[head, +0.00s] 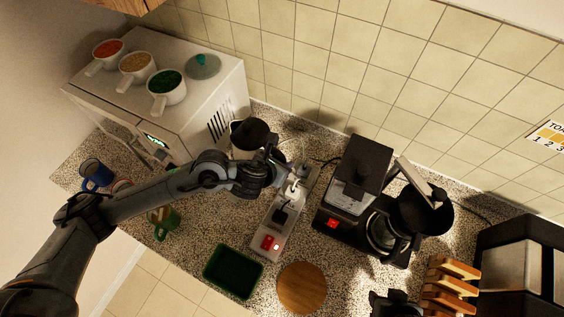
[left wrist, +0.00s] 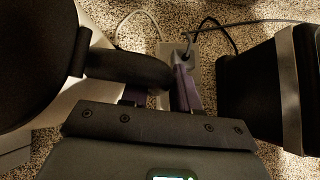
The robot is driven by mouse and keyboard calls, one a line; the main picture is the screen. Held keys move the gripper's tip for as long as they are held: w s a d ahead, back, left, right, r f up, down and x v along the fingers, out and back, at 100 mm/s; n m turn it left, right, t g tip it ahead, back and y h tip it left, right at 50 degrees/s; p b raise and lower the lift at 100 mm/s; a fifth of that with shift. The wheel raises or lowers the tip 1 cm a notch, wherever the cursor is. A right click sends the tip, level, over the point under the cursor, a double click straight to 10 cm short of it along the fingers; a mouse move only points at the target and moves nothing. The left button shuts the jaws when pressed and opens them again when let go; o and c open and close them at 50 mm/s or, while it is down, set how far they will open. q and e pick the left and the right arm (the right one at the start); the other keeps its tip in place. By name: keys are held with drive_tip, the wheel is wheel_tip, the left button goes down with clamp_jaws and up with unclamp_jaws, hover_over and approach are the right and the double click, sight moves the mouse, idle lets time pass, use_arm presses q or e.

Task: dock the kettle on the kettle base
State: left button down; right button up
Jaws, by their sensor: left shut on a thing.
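The kettle (head: 251,132) has a dark top and a pale body, and stands or hangs just right of the white microwave in the head view. My left gripper (head: 277,172) is at its right side, shut on the black kettle handle (left wrist: 128,68). In the left wrist view, the dark kettle top (left wrist: 35,65) fills the left and the handle runs between the purple fingers. The kettle base cannot be made out; the kettle and my arm cover that area. I cannot tell whether the kettle touches anything below. A dark part at the bottom edge appears to be my right gripper (head: 394,303).
A power strip (head: 259,252) with plugs and a red switch lies close right of my left gripper. A coffee machine (head: 362,167) stands further right. The microwave (head: 205,95) carries several cups. A green tray (head: 233,272) and round board (head: 302,288) lie in front.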

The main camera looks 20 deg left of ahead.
drive_tip(key=shift+f, duration=0.2)
use_arm(q)
drive_tip(key=c, duration=1.1)
unclamp_jaws()
use_arm(e)
drive_tip(key=shift+d, duration=0.1)
use_arm(q)
drive_tip(key=shift+f, duration=0.25)
drive_tip(key=shift+p+v, duration=0.45)
drive_tip(key=shift+v, duration=0.35)
drive_tip(key=shift+p+v, duration=2.7)
drive_tip(key=shift+v, duration=2.1)
use_arm(e)
wheel_tip(320, 180, up, 7)
drive_tip(key=shift+f, duration=0.2)
